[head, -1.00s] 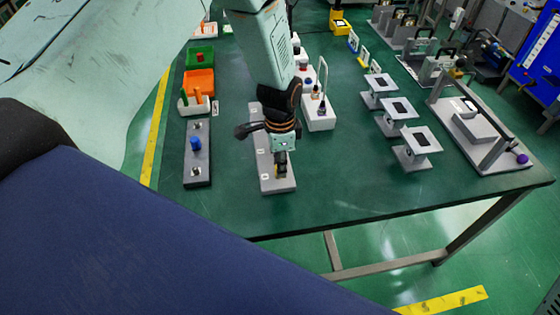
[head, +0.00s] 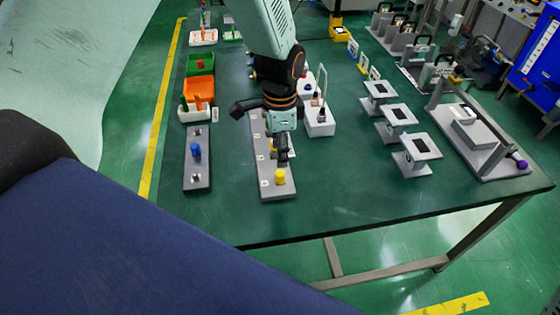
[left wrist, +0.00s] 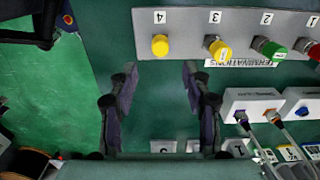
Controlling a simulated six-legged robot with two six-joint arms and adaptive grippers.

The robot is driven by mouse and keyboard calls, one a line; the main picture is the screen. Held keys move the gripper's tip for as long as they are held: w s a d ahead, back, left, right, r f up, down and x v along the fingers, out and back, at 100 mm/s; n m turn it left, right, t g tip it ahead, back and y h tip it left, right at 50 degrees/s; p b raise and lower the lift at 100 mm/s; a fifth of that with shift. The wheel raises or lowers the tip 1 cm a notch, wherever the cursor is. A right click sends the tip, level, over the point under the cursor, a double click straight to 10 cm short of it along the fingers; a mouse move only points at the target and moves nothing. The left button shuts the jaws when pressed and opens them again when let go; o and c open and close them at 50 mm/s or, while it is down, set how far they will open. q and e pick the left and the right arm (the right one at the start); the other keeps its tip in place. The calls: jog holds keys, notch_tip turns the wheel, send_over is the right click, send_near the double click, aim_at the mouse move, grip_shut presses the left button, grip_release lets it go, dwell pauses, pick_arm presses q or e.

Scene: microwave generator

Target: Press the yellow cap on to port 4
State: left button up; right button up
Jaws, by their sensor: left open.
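The yellow cap (head: 279,177) sits at the near end of a grey port strip (head: 282,192). In the left wrist view the yellow cap (left wrist: 160,45) is over the port marked 4 on the strip (left wrist: 185,18); no gap under it can be made out. My left gripper (head: 282,158) is open and empty, just behind and above the cap in the head view. In the left wrist view its fingertips (left wrist: 160,72) are apart and clear of the cap. My right gripper is not in view.
Ports 3, 2 and 1 carry another yellow cap (left wrist: 220,50), a green cap (left wrist: 274,51) and a red cap (left wrist: 314,51). A dark block with a blue knob (head: 195,150) stands left of the strip. The table's near edge is clear.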

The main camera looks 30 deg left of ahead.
pick_arm(q)
jog(key=shift+r, duration=2.15)
jog(key=shift+s, duration=0.1)
